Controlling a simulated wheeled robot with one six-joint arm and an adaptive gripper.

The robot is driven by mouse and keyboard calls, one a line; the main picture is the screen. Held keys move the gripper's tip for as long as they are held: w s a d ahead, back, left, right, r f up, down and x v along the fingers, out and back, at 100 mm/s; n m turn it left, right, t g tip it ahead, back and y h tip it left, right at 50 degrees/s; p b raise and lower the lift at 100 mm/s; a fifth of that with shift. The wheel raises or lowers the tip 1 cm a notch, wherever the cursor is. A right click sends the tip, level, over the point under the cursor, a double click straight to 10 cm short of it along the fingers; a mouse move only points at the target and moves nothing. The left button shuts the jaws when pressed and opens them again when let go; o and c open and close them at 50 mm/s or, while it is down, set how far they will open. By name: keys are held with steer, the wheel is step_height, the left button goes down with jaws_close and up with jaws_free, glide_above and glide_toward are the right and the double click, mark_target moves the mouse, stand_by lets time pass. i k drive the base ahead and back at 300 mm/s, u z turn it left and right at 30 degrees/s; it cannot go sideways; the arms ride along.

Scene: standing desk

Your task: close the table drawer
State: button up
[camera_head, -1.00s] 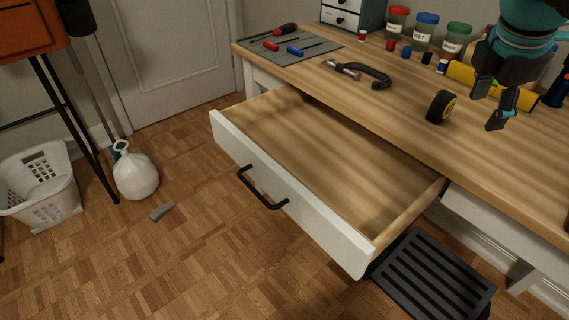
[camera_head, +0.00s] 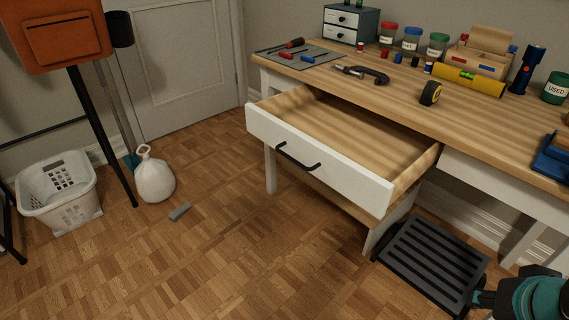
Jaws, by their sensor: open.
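The table drawer (camera_head: 318,156) is pulled out from under the desk top and stands open. Its white front panel faces the lower left, and its wooden inside looks empty. A black bar handle (camera_head: 297,158) is fixed to the middle of the front. My gripper (camera_head: 484,299) shows only in part at the lower right, beside the black footrest and well to the right of the drawer. It is open, and nothing shows in it. The rest of my teal and black arm end is cut off by the picture edge.
A slatted black footrest (camera_head: 432,262) lies right of the drawer. Floor before the drawer is clear.

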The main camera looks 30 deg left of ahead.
mark_target(367, 158)
steer(key=u, duration=0.45)
steer(key=k, duration=0.1)
steer(key=z, duration=1.25)
steer(key=i, duration=0.7)
steer(key=u, duration=2.65)
steer(key=i, duration=0.5)
steer(key=z, duration=0.2)
steer(key=k, duration=0.25)
steer(key=u, duration=0.8)
steer(key=i, duration=0.35)
steer(key=z, duration=0.2)
